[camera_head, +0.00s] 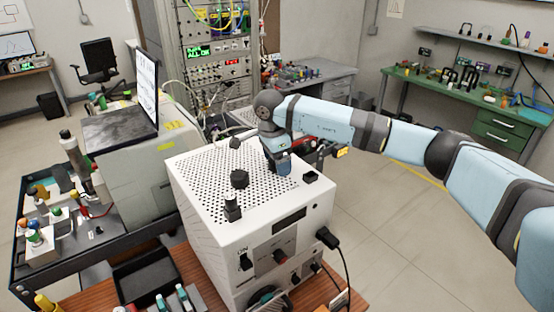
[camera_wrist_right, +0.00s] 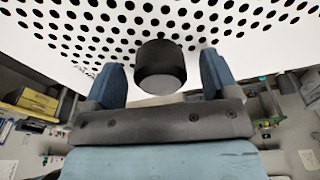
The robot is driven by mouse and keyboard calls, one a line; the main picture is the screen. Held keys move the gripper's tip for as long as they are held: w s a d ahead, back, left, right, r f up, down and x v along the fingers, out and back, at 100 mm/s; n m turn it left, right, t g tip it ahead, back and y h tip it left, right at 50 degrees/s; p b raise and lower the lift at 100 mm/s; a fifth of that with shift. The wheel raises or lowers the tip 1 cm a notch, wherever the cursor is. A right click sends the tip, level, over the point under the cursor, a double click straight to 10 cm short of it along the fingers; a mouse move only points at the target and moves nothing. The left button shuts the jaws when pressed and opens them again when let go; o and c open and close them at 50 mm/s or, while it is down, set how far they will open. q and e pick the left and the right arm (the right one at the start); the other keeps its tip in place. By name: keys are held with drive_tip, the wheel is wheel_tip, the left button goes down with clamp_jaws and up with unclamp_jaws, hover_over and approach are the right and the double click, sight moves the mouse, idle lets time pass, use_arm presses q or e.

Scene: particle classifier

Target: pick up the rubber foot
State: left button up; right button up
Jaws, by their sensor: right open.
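A black, short, round rubber foot (camera_wrist_right: 160,68) stands on the white perforated top of the instrument box (camera_head: 200,175). In the right wrist view it sits between the two blue fingers of my open right gripper (camera_wrist_right: 158,85), with gaps on both sides. In the head view my right gripper (camera_head: 283,168) points down at the back right of the box top and hides what is between its fingers. Other black knob-like pieces on the top are a round one (camera_head: 239,178), a small one (camera_head: 235,143) and a square one (camera_head: 311,177). My left gripper is not in view.
A stepped black piece (camera_head: 232,207) stands near the front of the box top. A plug and cable (camera_head: 327,238) stick out at the box's right front. A grey machine with a screen (camera_head: 146,85) and a cluttered black cart (camera_head: 110,235) stand to the left. The floor at right is clear.

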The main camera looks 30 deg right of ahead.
drive_tip(key=shift+f, duration=0.2)
drive_tip(key=c, duration=1)
drive_tip(key=shift+r, duration=0.15)
